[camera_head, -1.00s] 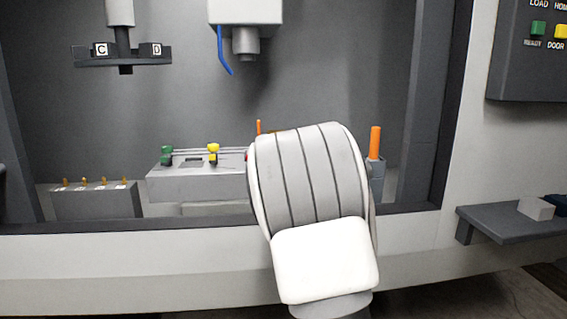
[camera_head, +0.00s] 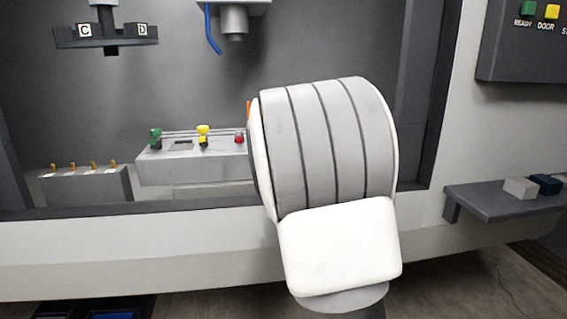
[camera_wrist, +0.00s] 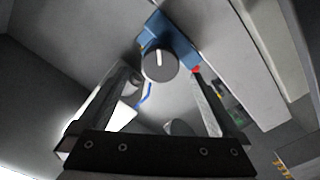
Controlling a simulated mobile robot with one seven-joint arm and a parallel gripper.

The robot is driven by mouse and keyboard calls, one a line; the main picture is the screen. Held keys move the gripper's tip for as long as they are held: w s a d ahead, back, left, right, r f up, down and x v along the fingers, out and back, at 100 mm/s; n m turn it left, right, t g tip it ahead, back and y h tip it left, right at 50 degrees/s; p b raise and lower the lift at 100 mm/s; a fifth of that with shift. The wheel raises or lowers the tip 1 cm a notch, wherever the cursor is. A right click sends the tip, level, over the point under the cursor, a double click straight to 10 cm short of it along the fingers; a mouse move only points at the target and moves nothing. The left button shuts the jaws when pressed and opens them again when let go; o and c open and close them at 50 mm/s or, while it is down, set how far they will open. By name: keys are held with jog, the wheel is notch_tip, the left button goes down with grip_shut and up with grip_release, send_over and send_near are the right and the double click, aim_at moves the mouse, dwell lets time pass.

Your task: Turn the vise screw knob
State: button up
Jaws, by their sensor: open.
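In the wrist view the knob (camera_wrist: 160,66) is a round dark grey disc with a white line on its face. It sits at the near end of a blue vise body (camera_wrist: 178,36). My gripper (camera_wrist: 159,80) is open, with one finger to the left and one to the right of the knob in the picture. The fingers look apart from the knob; I cannot tell how deep they reach. In the head view my own arm hides the gripper, the knob and the vise.
In the head view a grey fixture (camera_head: 190,170) with green, yellow and red knobs stands left of my arm. A grey block with brass pins (camera_head: 87,187) is further left. A holder marked C and D (camera_head: 105,36) hangs above. A shelf (camera_head: 490,205) juts out at right.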

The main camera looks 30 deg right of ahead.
jog(key=p+v, duration=0.2)
jog(key=v, duration=1)
jog(key=shift+s+a, duration=0.1)
jog(key=shift+s, duration=0.15)
